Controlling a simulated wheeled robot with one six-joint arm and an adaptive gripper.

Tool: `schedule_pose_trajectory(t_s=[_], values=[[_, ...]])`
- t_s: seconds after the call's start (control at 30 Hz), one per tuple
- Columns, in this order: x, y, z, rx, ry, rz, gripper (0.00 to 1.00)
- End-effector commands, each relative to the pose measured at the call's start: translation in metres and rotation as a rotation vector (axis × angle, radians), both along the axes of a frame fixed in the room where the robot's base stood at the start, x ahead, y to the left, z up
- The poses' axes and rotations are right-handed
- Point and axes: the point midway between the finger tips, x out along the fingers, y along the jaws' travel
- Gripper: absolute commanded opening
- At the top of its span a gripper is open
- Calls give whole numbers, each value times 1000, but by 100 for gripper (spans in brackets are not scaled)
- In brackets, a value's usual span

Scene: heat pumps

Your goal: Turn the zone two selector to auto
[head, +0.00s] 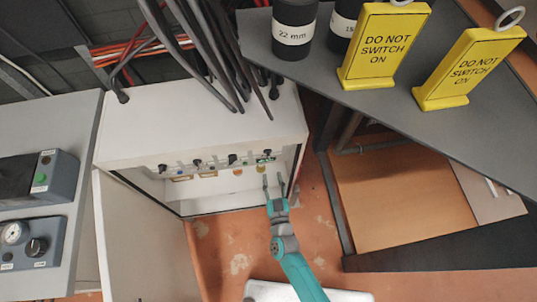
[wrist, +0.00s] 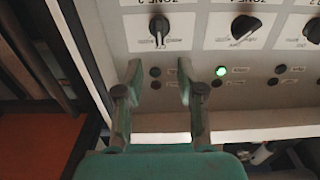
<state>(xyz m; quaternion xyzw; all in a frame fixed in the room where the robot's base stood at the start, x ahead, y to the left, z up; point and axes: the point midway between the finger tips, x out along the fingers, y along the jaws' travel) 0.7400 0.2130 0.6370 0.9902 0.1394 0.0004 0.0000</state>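A row of black selector knobs sits on the panel inside the open white cabinet in the head view. In the wrist view, the leftmost selector (wrist: 158,30) is on a white plate, its grip upright in the picture. The cut-off label above it seems to read ZONE 2; the position marks are too small to read. My gripper (wrist: 159,66) is open and empty, its fingertips below that selector and apart from it. In the head view my gripper (head: 273,182) is at the right end of the cabinet opening.
A second selector (wrist: 244,27) stands to the right, above a lit green lamp (wrist: 221,71). Small dark buttons lie below the selectors. The white cabinet (head: 200,125) has side walls close to my gripper. Yellow DO NOT SWITCH ON signs (head: 385,42) stand on a grey surface.

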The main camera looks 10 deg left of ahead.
Motion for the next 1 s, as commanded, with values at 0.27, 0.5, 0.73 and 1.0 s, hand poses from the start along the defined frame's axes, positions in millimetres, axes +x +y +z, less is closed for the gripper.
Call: schedule_pose_trajectory(t_s=[0.27, 0.5, 0.73, 1.0], values=[[49, 14, 1, -1, -1, -1, 39], [78, 22, 0, 0, 1, 0, 39], [87, 24, 0, -1, 1, 0, 39], [87, 25, 0, 0, 1, 0, 29]])
